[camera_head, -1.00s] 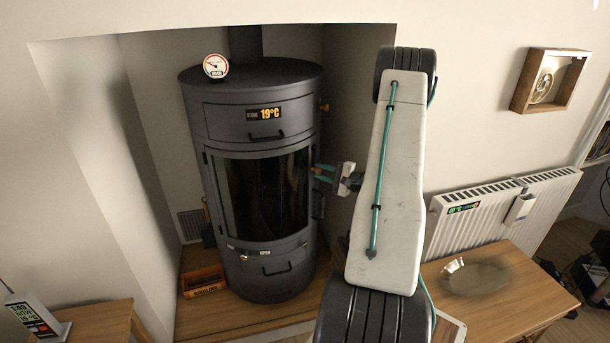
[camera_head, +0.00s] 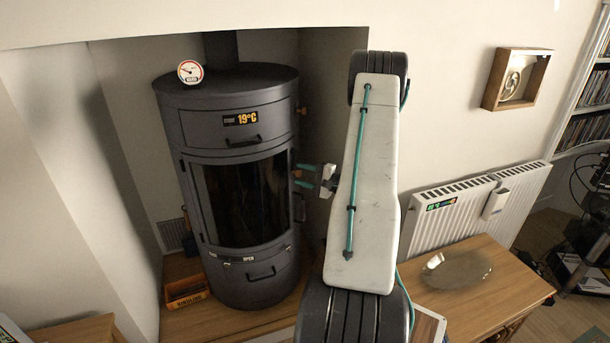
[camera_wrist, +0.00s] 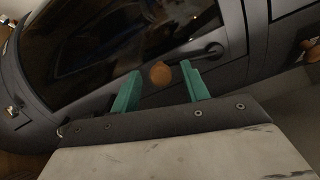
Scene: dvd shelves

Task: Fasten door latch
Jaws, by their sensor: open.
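The dark grey stove (camera_head: 172,130) stands in the alcove, with a curved glass door (camera_head: 245,200) on its front. The door looks shut or nearly so; I cannot tell exactly. The latch handle shows in the wrist view as a dark arm with a round pivot (camera_wrist: 212,50) on the door frame and a round wooden knob (camera_wrist: 160,75). My gripper (camera_head: 299,174) is at the stove's right side, open. In the wrist view, its teal fingers (camera_wrist: 160,70) stand on either side of the knob, with gaps visible. I cannot tell the depth between fingertips and knob.
Another wooden knob (camera_head: 302,111) sticks out higher on the stove's right side. An orange kindling box (camera_head: 187,293) stands at the stove's lower left. A white radiator (camera_head: 455,212) and a wooden table (camera_head: 480,297) are to the right.

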